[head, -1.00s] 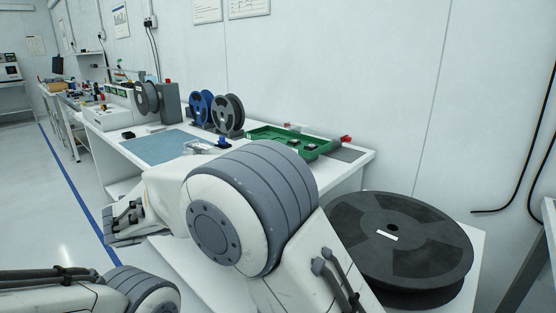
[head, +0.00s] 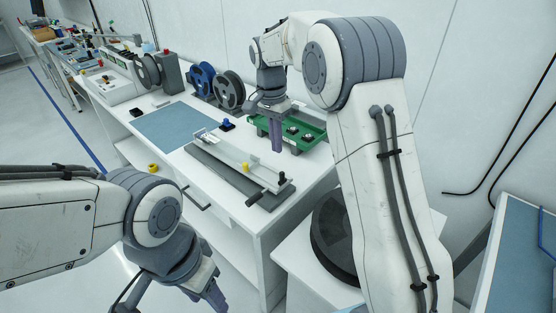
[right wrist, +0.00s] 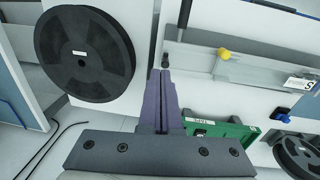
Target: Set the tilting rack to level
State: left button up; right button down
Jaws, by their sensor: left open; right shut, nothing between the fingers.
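The tilting rack (head: 225,150) is a long pale rail over a dark grey base on the white bench, with a yellow knob (head: 246,167) and dark end fittings near its right end. I cannot tell its tilt exactly. In the right wrist view the rack (right wrist: 195,58) runs across the upper right, with its yellow knob (right wrist: 223,54). My right gripper (head: 278,150) is shut and empty, pointing down behind the rack's right end and in front of the green tray. My left gripper (head: 212,298) is open at the bottom edge, in front of the bench, away from the rack, partly cut off.
The green tray (head: 312,143) with small dark parts lies behind the rack. Blue and black reels (head: 228,92) stand at the back. A blue mat (head: 175,128) lies to the left. A large black reel (head: 330,240) sits on a lower stand to the right, partly hidden by my right arm.

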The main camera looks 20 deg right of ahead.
jog(key=p, duration=0.3)
send_near(279, 187)
jog(key=f, duration=0.6)
jog(key=shift+s+d+f, duration=0.3)
jog(key=shift+d+f, duration=0.05)
jog(key=shift+f, duration=0.05)
pick_arm(q)
notch_tip(279, 187, up, 3)
jog(key=shift+r+b, duration=0.1)
jog(key=shift+b, duration=0.2)
